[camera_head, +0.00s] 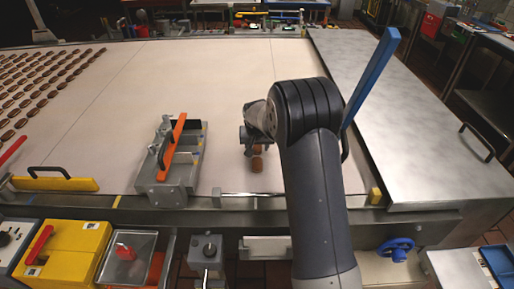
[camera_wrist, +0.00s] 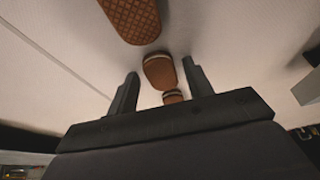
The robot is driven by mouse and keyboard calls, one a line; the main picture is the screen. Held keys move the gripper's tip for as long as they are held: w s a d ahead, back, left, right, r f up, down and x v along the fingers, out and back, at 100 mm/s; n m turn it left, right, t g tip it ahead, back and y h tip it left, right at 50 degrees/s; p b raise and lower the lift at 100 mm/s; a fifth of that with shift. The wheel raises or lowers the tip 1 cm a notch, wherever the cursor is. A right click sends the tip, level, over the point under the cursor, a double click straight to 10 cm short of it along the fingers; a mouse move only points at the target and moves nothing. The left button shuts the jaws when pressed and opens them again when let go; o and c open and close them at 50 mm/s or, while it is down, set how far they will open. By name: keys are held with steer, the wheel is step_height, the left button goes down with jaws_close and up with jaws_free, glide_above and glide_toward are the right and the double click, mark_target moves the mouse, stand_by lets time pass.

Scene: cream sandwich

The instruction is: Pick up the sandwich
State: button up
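My gripper (camera_head: 250,150) is open above the pale work surface, with its two dark fingers (camera_wrist: 160,68) spread apart in the wrist view. A brown sandwich (camera_wrist: 160,72) with a thin cream layer shows between the fingertips; I cannot tell how far below or beyond them it lies. A smaller-looking sandwich (camera_wrist: 173,97) shows behind it, partly hidden by the gripper body. A patterned brown sandwich (camera_wrist: 132,18) is cut off by the top edge. In the head view, one brown sandwich (camera_head: 257,164) lies just below the gripper, and another (camera_head: 257,149) is partly hidden by it.
A grey metal fixture with an orange bar (camera_head: 172,148) stands left of the gripper. Rows of brown sandwiches (camera_head: 38,88) lie at the far left. A steel table (camera_head: 400,120) is on the right. The belt's middle and back (camera_head: 200,70) are clear.

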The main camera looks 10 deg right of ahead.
steer(key=c, duration=0.8)
